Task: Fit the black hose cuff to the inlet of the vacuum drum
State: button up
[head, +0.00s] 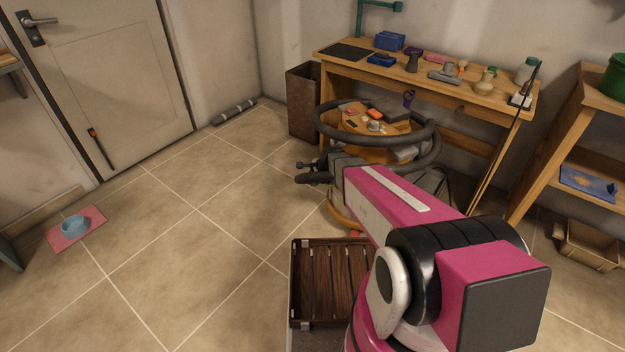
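A thick dark hose (322,128) lies in a wide loop around an orange-tan rounded body, which appears to be the vacuum drum (376,154), in front of the workbench. My pink arm reaches forward and hides much of the drum's front and lower part. An orange curved edge with a small red part shows low beside the arm. My gripper (306,172) is at the arm's far end, just left of the drum, small and dark. I cannot tell its fingers from a possible black hose cuff, nor whether it holds anything. The inlet cannot be made out.
A wooden workbench (463,95) with tools and bottles stands behind. A brown bin (303,101) is at its left. A slatted wooden crate (298,284) is below my arm. A shelf (541,188) stands right. A blue bowl (74,225) sits on a mat. The left floor is mostly clear.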

jog(key=shift+w+d+f, duration=0.2)
jog(key=shift+d, duration=0.25)
jog(key=shift+w+d+f, duration=0.2)
jog(key=shift+d, duration=0.2)
jog(key=o, duration=1.1)
jog(key=v, duration=1)
jog(key=shift+s+d+r, duration=0.1)
jog(key=shift+d+r, duration=0.05)
jog(key=shift+r, duration=0.2)
